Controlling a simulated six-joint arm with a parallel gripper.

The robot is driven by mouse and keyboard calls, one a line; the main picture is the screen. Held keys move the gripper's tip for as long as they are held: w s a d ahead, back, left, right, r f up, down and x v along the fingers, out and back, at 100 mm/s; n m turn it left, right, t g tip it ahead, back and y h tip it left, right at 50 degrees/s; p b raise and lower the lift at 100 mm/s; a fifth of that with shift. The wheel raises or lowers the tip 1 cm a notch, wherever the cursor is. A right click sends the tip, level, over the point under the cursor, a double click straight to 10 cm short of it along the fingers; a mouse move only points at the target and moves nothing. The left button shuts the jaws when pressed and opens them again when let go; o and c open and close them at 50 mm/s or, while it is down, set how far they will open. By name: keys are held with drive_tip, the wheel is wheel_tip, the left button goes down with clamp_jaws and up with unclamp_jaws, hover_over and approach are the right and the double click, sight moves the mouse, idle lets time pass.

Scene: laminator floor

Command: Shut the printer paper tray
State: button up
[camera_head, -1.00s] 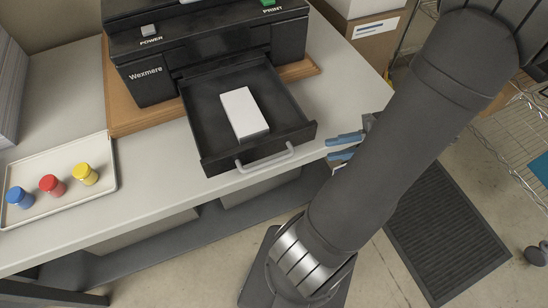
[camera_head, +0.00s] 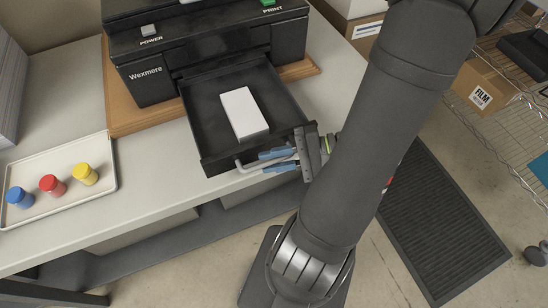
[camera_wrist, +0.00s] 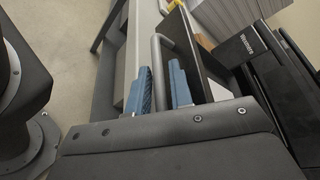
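The black printer (camera_head: 150,88) stands on the table, with its paper tray (camera_head: 204,120) pulled out toward the front. A white block of paper (camera_head: 244,113) lies in the tray. A grey bar handle (camera_head: 241,164) is on the tray's front; its right part is hidden by my gripper (camera_head: 264,162). My gripper's blue fingers are apart, at the handle. In the wrist view the handle (camera_wrist: 157,46) runs into the gap between the fingers of my gripper (camera_wrist: 160,68); I cannot tell whether either finger touches it.
A pale tray (camera_head: 62,205) with blue, red and yellow capped pots sits on the table at the left. The printer rests on a wooden board (camera_head: 118,115). Cardboard boxes and a wire rack are at the right. A dark mat (camera_head: 440,235) lies on the floor.

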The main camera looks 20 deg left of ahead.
sight(243, 91)
clamp_jaws()
drive_tip(key=shift+w+a, duration=0.1)
drive_tip(key=w+a, duration=1.5)
drive_tip(key=shift+w+a, duration=0.35)
unclamp_jaws()
drive_tip(key=shift+d, duration=0.1)
drive_tip(key=v, duration=1.7)
drive_tip(key=shift+d, duration=0.15)
